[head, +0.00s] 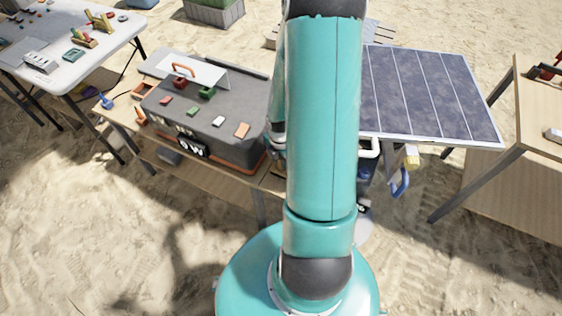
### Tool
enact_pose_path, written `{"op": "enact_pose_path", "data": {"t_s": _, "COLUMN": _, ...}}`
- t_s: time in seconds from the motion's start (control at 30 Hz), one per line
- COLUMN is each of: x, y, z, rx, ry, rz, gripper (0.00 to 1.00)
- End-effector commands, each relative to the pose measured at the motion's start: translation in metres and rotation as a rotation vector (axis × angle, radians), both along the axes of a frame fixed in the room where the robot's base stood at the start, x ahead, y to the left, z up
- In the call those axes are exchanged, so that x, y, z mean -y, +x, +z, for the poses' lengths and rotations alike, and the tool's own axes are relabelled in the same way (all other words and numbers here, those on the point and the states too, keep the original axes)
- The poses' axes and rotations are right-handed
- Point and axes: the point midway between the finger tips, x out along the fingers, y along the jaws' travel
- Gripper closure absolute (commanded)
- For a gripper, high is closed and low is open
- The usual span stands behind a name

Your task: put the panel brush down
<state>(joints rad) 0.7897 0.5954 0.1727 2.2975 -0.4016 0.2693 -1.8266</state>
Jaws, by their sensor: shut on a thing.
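My teal arm (322,130) rises through the middle of the view and covers what lies behind it. My gripper does not show; it is hidden behind the arm or out of the picture. I cannot make out the panel brush for certain. A dark blue solar panel (428,95) with pale lines and a light frame lies to the right of the arm, sloping slightly.
A wooden bench (200,172) left of the arm bears a grey case (225,110) with several small coloured blocks on top. A white table (75,30) with tools stands at upper left, a wooden table (540,115) at right. Open sand (70,220) lies at lower left.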

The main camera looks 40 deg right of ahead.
Motion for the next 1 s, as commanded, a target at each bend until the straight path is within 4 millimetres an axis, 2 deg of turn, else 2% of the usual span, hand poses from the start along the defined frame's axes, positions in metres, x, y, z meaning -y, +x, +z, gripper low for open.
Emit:
{"op": "enact_pose_path", "data": {"t_s": 0.03, "x": -0.001, "y": 0.000, "z": -0.009, "rx": -0.004, "ry": 0.003, "rz": 0.002, "gripper": 1.00}}
{"op": "enact_pose_path", "data": {"t_s": 0.17, "x": 0.000, "y": 0.001, "z": -0.021, "rx": -0.003, "ry": 0.001, "rz": 0.000, "gripper": 1.00}}
{"op": "enact_pose_path", "data": {"t_s": 0.53, "x": 0.002, "y": 0.004, "z": -0.025, "rx": -0.001, "ry": 0.000, "rz": -0.001, "gripper": 1.00}}
{"op": "enact_pose_path", "data": {"t_s": 0.57, "x": 0.002, "y": 0.004, "z": -0.025, "rx": 0.000, "ry": 0.000, "rz": -0.001, "gripper": 0.73}}
{"op": "enact_pose_path", "data": {"t_s": 0.67, "x": 0.002, "y": 0.004, "z": -0.024, "rx": 0.000, "ry": 0.000, "rz": -0.001, "gripper": 0.55}}
{"op": "enact_pose_path", "data": {"t_s": 1.0, "x": 0.002, "y": 0.003, "z": -0.022, "rx": 0.000, "ry": 0.000, "rz": -0.002, "gripper": 0.55}}
